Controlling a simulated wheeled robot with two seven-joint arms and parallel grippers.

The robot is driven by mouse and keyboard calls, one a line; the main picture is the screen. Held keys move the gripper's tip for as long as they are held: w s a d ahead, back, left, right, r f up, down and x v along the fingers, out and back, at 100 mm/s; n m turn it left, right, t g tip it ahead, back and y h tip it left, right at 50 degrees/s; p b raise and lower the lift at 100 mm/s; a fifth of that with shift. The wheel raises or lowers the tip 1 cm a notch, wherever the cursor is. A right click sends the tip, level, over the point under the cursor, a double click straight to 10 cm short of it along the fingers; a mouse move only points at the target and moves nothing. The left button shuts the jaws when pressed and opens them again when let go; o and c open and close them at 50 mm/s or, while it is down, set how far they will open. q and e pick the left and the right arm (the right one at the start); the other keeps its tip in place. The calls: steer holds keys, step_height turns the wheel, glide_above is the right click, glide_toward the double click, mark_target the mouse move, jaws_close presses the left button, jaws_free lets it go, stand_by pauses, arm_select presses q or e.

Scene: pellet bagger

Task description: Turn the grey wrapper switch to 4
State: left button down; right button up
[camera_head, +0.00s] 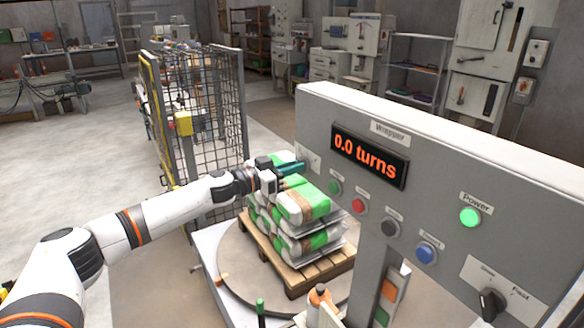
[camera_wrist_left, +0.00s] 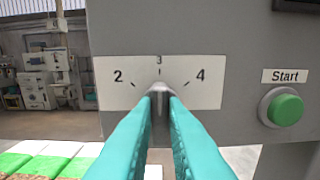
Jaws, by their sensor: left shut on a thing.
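The grey wrapper switch (camera_wrist_left: 161,84) sits on a white plate marked 2, 3 and 4 in the left wrist view. It looks upright, toward the 3, but the fingers cover much of it. My left gripper (camera_wrist_left: 163,98) has its teal fingers shut on the switch. In the head view my left gripper (camera_head: 292,168) reaches the left end of the grey panel (camera_head: 440,165), at the white plate (camera_head: 309,158). The knob itself is hard to make out there. My right gripper is not in view.
The panel display (camera_head: 370,157) reads 0.0 turns. A green Start button (camera_wrist_left: 284,108) is right of the switch plate. A green power light (camera_head: 470,217) and a black Slow/Fast knob (camera_head: 491,303) are farther right. Stacked green-white bags (camera_head: 300,205) stand on a pallet below my gripper.

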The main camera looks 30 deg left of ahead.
arm_select(q)
steer(key=shift+d+m+p, duration=0.1)
steer(key=shift+m+p, duration=1.75)
steer(key=shift+m, duration=3.05)
steer(key=shift+s, duration=0.1)
steer(key=c, duration=1.5)
jaws_free()
steer(key=shift+o, duration=0.2)
steer(key=shift+f, duration=0.1)
